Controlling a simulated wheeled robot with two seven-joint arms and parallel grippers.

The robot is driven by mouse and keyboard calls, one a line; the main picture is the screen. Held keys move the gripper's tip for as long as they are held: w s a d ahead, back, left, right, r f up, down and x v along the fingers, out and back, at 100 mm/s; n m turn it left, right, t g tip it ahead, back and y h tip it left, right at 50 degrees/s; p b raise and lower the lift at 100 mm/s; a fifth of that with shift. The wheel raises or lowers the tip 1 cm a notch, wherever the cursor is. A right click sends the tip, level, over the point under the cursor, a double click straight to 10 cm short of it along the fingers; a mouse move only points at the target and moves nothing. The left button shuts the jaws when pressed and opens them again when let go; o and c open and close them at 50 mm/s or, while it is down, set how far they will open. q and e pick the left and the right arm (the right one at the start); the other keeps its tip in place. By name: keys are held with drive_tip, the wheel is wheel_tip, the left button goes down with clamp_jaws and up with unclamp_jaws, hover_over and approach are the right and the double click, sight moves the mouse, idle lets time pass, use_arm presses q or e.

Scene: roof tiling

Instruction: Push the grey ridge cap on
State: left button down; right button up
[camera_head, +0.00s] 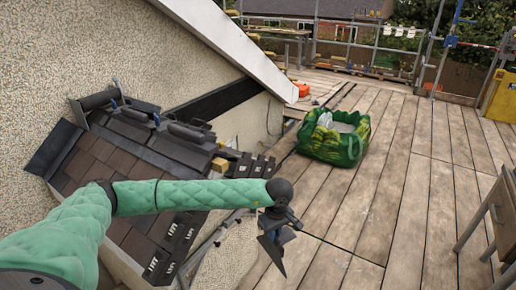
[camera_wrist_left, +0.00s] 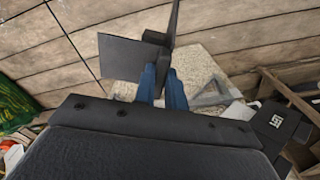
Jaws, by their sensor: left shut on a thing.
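My left gripper (camera_head: 280,234) is at the end of the green-sleeved arm, out over the deck to the right of the small tiled roof. Its blue fingers (camera_wrist_left: 163,88) are shut on a dark grey ridge cap (camera_head: 271,256). In the left wrist view the ridge cap (camera_wrist_left: 125,58) shows as two flat plates set at an angle, held by one edge. The cap is in the air, apart from the roof. The small roof (camera_head: 95,158) has brown and dark tiles with dark ridge pieces (camera_head: 190,132) along its top. My right gripper is not in view.
A green bag (camera_head: 348,148) stands on the plank deck (camera_head: 400,190). A pebble-dash wall (camera_head: 50,60) rises behind the roof, with a white sloping board (camera_head: 235,42) above. A wooden table (camera_head: 503,215) is at the right edge. The middle deck is clear.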

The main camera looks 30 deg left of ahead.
use_arm(q)
drive_tip(key=w+a+r+n+p, duration=0.2)
drive_tip(key=a+r+n, duration=0.1)
drive_tip(key=r+n, duration=0.55)
drive_tip(key=w+a+r+n+p, duration=0.15)
drive_tip(key=a+r+n, duration=0.25)
drive_tip(key=r+n, duration=0.45)
drive_tip(key=w+a+r+n+p, duration=0.25)
drive_tip(key=r+n, duration=0.35)
drive_tip(key=r, duration=0.5)
drive_tip(key=w+a+f+b, duration=0.1)
drive_tip(key=a+f+b, duration=0.1)
drive_tip(key=a, duration=0.7)
drive_tip(key=shift+a+f, duration=0.25)
drive_tip(key=shift+f, duration=0.25)
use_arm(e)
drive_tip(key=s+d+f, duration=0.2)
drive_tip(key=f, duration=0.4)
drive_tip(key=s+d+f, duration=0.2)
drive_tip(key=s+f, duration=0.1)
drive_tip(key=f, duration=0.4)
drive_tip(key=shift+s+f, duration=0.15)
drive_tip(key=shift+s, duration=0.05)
use_arm(q)
drive_tip(key=shift+w+a, duration=0.1)
drive_tip(key=shift+a, duration=0.05)
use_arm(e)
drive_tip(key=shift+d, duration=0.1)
